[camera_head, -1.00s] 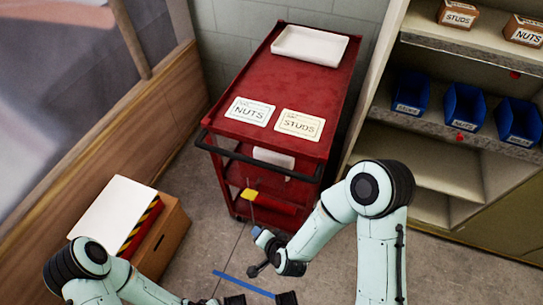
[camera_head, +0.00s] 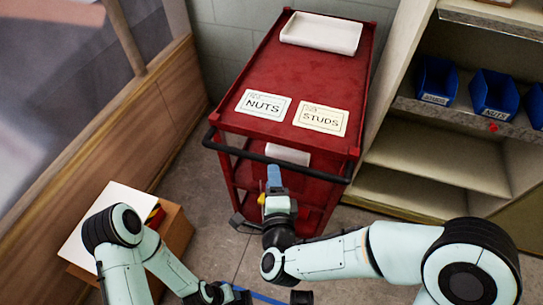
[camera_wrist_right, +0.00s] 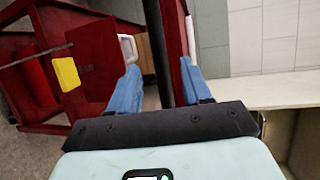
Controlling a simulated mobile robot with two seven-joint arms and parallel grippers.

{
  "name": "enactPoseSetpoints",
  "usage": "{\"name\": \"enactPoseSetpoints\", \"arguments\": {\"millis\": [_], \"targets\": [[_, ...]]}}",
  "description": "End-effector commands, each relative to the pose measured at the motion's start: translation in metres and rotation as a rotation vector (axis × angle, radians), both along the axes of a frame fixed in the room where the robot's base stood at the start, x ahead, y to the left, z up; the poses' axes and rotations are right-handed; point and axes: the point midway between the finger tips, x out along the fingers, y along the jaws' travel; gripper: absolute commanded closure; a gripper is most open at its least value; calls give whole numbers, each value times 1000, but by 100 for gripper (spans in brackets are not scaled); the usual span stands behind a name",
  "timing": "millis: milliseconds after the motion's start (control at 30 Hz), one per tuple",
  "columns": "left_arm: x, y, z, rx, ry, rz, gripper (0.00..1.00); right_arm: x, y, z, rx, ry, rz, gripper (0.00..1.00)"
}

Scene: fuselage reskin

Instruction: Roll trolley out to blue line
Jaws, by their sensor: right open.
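The red trolley (camera_head: 306,75) stands between the wooden wall and the shelving, its black handle bar (camera_head: 240,154) facing me. My right gripper (camera_head: 274,178) is at the handle, near its middle, with blue fingers pointing at the trolley. In the right wrist view the right gripper (camera_wrist_right: 157,88) is open, and the black bar (camera_wrist_right: 155,40) passes between its fingers; contact is unclear. My left gripper (camera_head: 225,294) is low at the bottom edge, mostly cut off, and its jaw state is unclear.
The trolley top carries a white tray (camera_head: 321,33) and NUTS (camera_head: 263,105) and STUDS (camera_head: 321,118) cards. Shelving with blue bins (camera_head: 437,80) stands close at the right. A cardboard box (camera_head: 176,232) sits on the floor at the left. Some floor in front of the trolley is clear.

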Motion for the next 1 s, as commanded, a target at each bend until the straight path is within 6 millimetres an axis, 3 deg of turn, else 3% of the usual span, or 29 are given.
{"name": "enactPoseSetpoints", "arguments": {"millis": [200,400,833,867,1000], "targets": [[4,2,-4,5,-10,5,57,47,3,-10,-1,1,-3,52],[6,3,-5,8,-17,7,57,75,6,-15,-1,1,-1,52],[7,4,-6,10,-19,9,57,87,7,-17,-3,1,1,52],[7,4,-6,10,-19,9,57,87,7,-17,-3,1,1,55],[7,4,-6,10,-19,8,57,86,7,-17,-3,1,1,100]]}}
